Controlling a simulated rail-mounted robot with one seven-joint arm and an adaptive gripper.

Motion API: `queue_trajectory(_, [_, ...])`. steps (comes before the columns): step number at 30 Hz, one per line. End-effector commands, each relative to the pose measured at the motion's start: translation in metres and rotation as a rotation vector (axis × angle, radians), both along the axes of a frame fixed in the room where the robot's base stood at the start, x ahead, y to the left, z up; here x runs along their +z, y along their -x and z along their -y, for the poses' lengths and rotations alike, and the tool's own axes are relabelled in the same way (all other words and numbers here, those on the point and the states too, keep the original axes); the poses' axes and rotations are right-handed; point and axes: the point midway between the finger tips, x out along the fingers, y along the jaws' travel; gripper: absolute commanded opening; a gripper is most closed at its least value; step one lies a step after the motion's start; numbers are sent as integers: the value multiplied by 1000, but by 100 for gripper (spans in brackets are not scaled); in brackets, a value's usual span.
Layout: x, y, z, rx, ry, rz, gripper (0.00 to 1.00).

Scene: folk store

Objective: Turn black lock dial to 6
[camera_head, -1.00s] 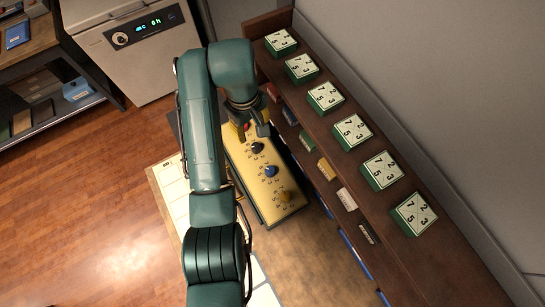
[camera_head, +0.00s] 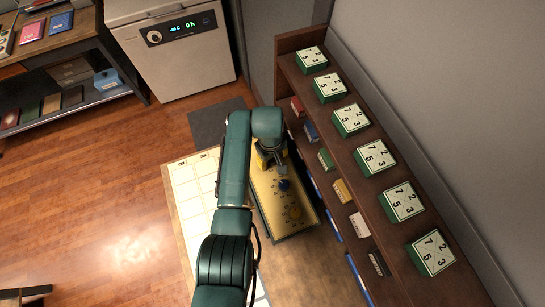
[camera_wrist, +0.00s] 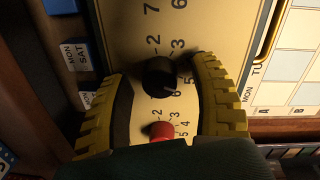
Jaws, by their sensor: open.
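The black lock dial (camera_wrist: 160,76) is in the wrist view, on a cream-yellow panel (camera_wrist: 128,28) with printed numbers around it. My gripper (camera_wrist: 162,72) is open, with its yellow ribbed fingers on either side of the dial. I cannot tell whether either finger touches it. A red dial (camera_wrist: 161,131) sits nearer my palm, partly hidden. In the head view my gripper (camera_head: 277,168) is over the panel (camera_head: 277,226) and hides the black dial.
A blue dial (camera_head: 284,184) and a yellow dial (camera_head: 294,212) are farther along the panel. A wooden shelf (camera_head: 338,140) with several green-sided number blocks stands close on the right. A calendar sheet (camera_head: 187,192) lies on the left.

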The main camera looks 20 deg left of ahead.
Motion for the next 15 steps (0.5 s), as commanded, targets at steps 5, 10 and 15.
queue_trajectory(5, [0, 0, 0, 0, 0, 0, 57])
queue_trajectory(10, [1, 0, 0, 0, 0, 0, 24])
queue_trajectory(15, [0, 0, 0, 0, 1, 0, 0])
